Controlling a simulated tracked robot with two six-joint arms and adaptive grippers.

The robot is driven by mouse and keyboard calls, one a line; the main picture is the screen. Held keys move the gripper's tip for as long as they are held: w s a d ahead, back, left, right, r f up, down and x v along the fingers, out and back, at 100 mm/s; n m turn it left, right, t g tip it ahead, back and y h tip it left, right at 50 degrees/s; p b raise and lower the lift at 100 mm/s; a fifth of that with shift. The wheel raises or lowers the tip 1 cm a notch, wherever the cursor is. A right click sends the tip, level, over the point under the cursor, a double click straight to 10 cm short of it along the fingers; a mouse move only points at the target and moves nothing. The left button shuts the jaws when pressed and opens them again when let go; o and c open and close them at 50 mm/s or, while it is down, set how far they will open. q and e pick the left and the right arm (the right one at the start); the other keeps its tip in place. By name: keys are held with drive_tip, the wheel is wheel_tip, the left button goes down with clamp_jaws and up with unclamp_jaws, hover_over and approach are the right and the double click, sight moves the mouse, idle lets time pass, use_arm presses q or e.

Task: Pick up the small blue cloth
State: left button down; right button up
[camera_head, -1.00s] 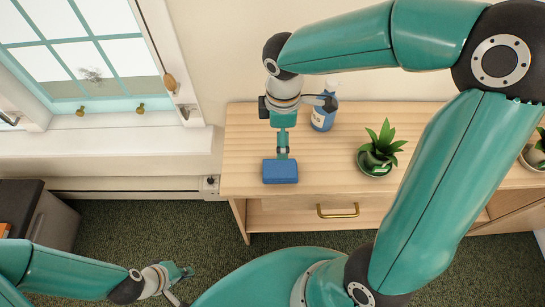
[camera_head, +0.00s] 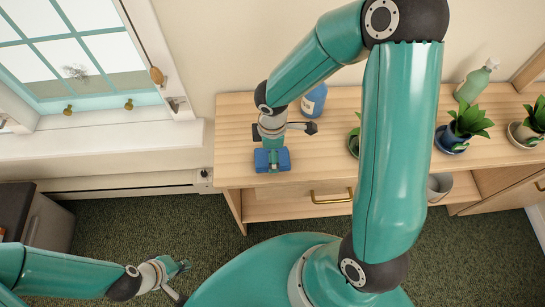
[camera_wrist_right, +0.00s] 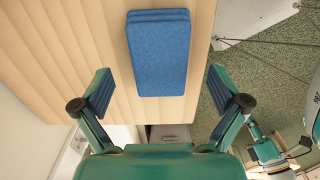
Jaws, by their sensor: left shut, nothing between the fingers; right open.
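The small blue cloth (camera_head: 284,158) is a folded, flat block near the front left edge of the wooden cabinet top. In the right wrist view the cloth (camera_wrist_right: 160,50) fills the upper middle. My right gripper (camera_head: 273,165) is over the cloth in the head view and hides its middle. In the wrist view its open fingers (camera_wrist_right: 162,92) stand on either side of the cloth's near end, apart from it in the picture; contact cannot be told. My left gripper (camera_head: 183,268) is shut and empty, low at the left over the carpet.
A blue bottle (camera_head: 314,100) stands behind my right gripper. A potted plant (camera_head: 354,138) is partly hidden by my arm. More plants (camera_head: 466,124) and a green bottle (camera_head: 474,82) stand at the right. A window (camera_head: 70,60) is at the upper left.

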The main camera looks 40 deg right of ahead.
wheel_tip(320, 180, down, 3)
drive_tip(key=shift+f, duration=0.2)
drive_tip(key=shift+c, duration=0.2)
drive_tip(key=c, duration=1.2)
drive_tip(key=shift+r, duration=0.1)
wheel_tip(320, 180, up, 20)
drive_tip(key=shift+p, duration=0.4)
